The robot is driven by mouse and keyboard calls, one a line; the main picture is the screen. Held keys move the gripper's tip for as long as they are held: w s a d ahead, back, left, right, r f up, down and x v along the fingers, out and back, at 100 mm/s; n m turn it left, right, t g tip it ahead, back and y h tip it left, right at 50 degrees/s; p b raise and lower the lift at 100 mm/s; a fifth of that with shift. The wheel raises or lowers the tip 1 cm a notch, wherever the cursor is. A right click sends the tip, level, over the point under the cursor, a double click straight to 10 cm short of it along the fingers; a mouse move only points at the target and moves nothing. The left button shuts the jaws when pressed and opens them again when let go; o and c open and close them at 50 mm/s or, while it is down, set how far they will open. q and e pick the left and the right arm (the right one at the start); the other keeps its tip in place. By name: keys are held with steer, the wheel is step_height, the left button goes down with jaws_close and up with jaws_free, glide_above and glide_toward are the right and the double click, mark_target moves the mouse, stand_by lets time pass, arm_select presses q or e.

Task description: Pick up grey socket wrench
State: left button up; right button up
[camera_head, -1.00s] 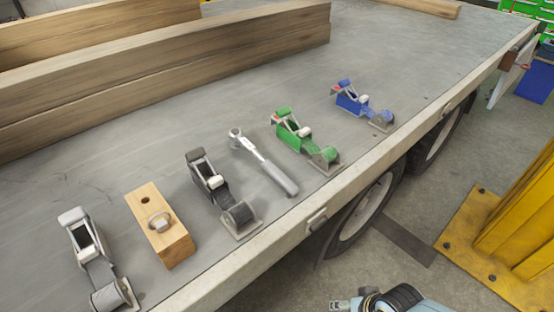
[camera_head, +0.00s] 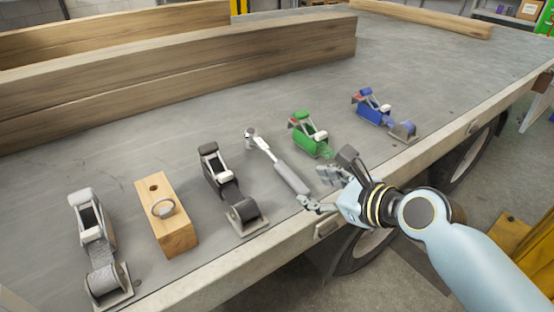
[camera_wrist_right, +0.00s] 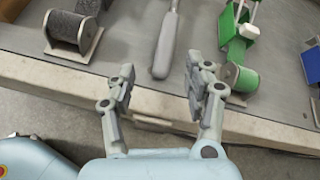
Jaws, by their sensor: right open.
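The grey socket wrench (camera_head: 278,162) lies flat on the trailer bed between the black ratchet strap and the green ratchet strap. Its silver head points to the back left and its grey handle towards the bed's front edge. The handle also shows in the right wrist view (camera_wrist_right: 167,42). My right gripper (camera_head: 314,190) is open and empty at the bed's edge, close to the handle's end. In the right wrist view my right gripper (camera_wrist_right: 160,80) has its fingers apart, with the handle end just beyond and between them. My left gripper is not in view.
The black strap (camera_head: 221,173) lies left of the wrench, and the green strap (camera_head: 307,138) right of it. A blue strap (camera_head: 372,108), a wooden block with a ring (camera_head: 175,238) and a grey strap (camera_head: 92,230) line the bed. Timber beams (camera_head: 180,85) lie behind.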

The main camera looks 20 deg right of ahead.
mark_target(285, 167)
steer(key=w+m, duration=0.1)
steer(key=w+r+m+t, duration=0.1)
steer(key=m, duration=0.1)
steer(key=shift+d+r+m, duration=0.1)
steer(key=shift+d+m, duration=0.05)
steer(key=shift+m, duration=0.15)
steer(key=b+x, duration=0.2)
steer(key=x, duration=0.3)
steer(key=shift+w, duration=0.35)
steer(key=b+x, duration=0.1)
steer(key=x, duration=0.1)
steer(key=b+x, duration=0.1)
steer(key=x, duration=0.2)
steer(key=shift+a+f, duration=0.3)
steer(key=shift+f, duration=0.05)
steer(key=shift+r, duration=0.1)
jaws_close()
